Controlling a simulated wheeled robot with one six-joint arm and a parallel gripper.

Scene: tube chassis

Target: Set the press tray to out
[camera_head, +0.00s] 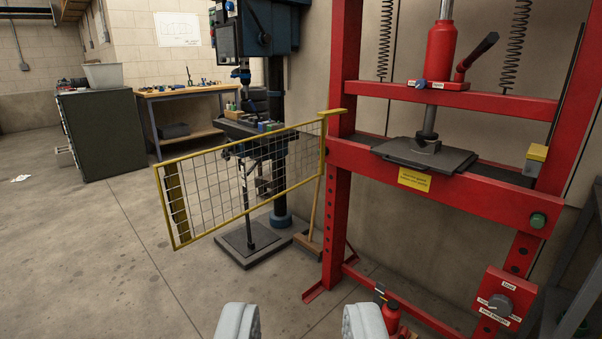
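The red hydraulic press (435,195) stands at the right of the view. Its dark press tray (425,155) lies on the crossbeam under the ram, and its front edge overhangs the beam a little. Whether that is its in or out position I cannot tell. A yellow mesh guard (240,185) is swung open to the left of the press frame. My gripper (301,325) is at the bottom middle, its two pale fingers wide apart with nothing between them. It is apart from the tray, in front of and below it in the picture.
A red control box with a grey knob (499,304) is on the press's right leg. A green button (538,220) is on the beam. A small red bottle (390,313) stands low near my gripper. A drill press (255,40) stands behind the guard.

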